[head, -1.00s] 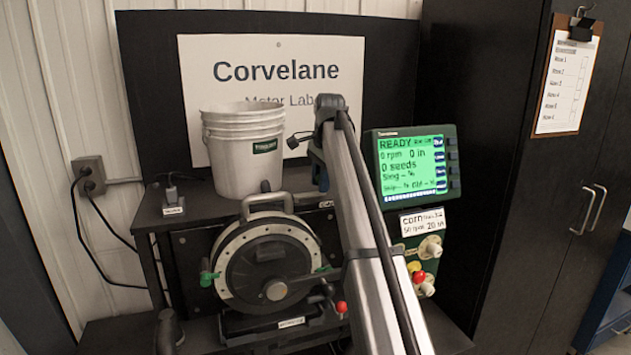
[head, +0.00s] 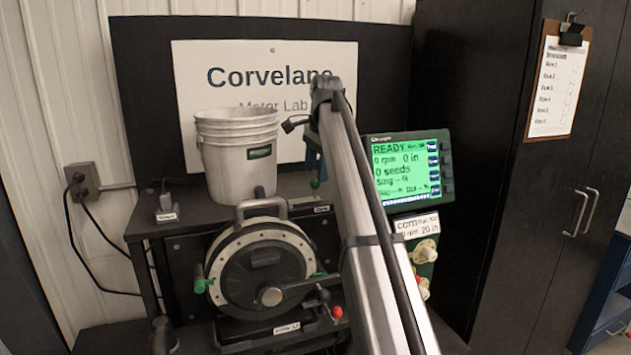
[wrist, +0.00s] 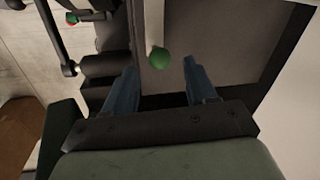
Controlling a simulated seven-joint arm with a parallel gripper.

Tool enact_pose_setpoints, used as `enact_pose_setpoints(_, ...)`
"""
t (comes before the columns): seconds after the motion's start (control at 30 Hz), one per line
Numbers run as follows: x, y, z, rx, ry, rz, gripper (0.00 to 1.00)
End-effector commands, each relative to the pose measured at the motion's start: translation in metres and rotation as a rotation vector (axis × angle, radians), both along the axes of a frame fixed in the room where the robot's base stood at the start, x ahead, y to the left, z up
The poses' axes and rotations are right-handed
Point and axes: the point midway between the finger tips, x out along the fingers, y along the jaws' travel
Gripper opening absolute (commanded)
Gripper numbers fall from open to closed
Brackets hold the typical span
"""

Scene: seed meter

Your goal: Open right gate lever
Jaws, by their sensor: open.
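A green ball knob (head: 315,184) stands just below my gripper in the head view, above a small label (head: 321,209) on the bench's right part. In the wrist view the green knob (wrist: 159,60) lies ahead of and between my two blue fingers, with nothing clasped. My gripper (wrist: 163,78) is open. In the head view its blue fingers (head: 311,158) are partly hidden behind my own arm. The round seed meter (head: 230,280) stands left of my arm.
A white bucket (head: 238,165) stands on the bench left of my gripper. A green-lit monitor (head: 405,170) is close on the right. Part of the bench is hidden by my arm.

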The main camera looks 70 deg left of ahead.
Motion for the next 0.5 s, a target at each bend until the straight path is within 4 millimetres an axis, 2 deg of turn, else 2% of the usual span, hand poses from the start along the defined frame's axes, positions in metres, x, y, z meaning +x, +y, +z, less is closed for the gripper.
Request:
enact_pose_setpoints(0.03,0.001,-0.001,0.011,0.001,0.0,0.0,0.56)
enact_pose_setpoints(0.2,0.002,-0.007,0.043,0.001,0.0,0.0,0.56)
enact_pose_setpoints(0.33,0.003,-0.011,0.062,0.0,0.0,0.0,0.56)
enact_pose_setpoints(0.5,0.003,-0.014,0.075,0.0,0.0,0.0,0.56)
